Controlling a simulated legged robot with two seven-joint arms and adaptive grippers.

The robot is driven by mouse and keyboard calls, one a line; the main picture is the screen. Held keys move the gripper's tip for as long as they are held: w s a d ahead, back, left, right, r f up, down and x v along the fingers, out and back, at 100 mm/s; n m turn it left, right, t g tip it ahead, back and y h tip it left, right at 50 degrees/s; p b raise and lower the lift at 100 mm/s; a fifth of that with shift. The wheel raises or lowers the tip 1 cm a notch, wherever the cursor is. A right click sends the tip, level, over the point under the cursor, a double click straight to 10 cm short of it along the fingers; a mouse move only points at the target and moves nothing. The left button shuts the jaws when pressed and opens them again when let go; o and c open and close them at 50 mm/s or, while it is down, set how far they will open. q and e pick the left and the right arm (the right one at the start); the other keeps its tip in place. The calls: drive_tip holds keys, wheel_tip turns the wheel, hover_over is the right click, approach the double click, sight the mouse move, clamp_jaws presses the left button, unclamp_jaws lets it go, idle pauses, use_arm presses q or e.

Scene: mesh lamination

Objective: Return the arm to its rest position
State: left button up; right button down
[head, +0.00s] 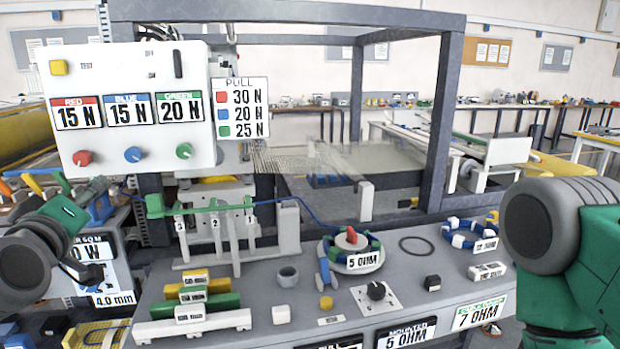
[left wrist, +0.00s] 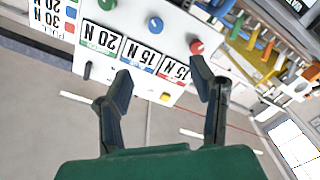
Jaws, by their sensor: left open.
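My left gripper (head: 88,192) is at the left of the head view, in front of and below the white control panel (head: 130,160). In the left wrist view its two dark fingers stand apart, with nothing between them (left wrist: 162,85). The panel shows upside down beyond the fingers in that view (left wrist: 150,28), with its red, blue and green knobs. In the head view, my left arm's dark grey joint is at the left edge. My right arm's green and grey links (head: 575,240) show at the right edge; its gripper is out of frame.
The grey workbench (head: 250,322) holds a 5 OHM disc (head: 351,262), a black dial (head: 376,292), a blue-white coil (head: 470,234) and stacked coloured bars (head: 195,300). A grey frame (head: 440,120) rises behind. Coloured-handled tools (left wrist: 262,50) hang near the panel.

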use_arm(q)
drive_tip(key=s+d+f+m+g+h, duration=0.1)
drive_tip(key=s+d+f+m+g, duration=0.1)
drive_tip(key=f, duration=0.7)
drive_tip(key=s+d+f+m+g+h, duration=0.1)
drive_tip(key=s+d+f+m+g, duration=0.15)
drive_tip(key=f, duration=0.65)
drive_tip(key=s+d+f+m+g+h, duration=0.1)
drive_tip(key=s+f+m+g, duration=0.15)
drive_tip(key=f, duration=0.65)
drive_tip(key=s+d+f+m+g+b, duration=0.1)
drive_tip(key=s+f+g, duration=0.4)
drive_tip(key=s+f, duration=0.5)
drive_tip(key=s+d+f+m+g+h, duration=0.1)
drive_tip(key=s+f+m+g, duration=0.2)
drive_tip(key=s+f, duration=0.6)
drive_tip(key=s+g, duration=0.1)
drive_tip(key=s, duration=0.4)
drive_tip(key=shift+s+d+f+g+b, duration=0.25)
drive_tip(key=shift+f+g+b, duration=0.1)
drive_tip(key=shift+g, duration=0.05)
use_arm(e)
drive_tip(key=shift+w+f, duration=0.25)
drive_tip(key=shift+f, duration=0.65)
use_arm(q)
drive_tip(key=shift+w, duration=0.15)
drive_tip(key=shift+c, duration=0.3)
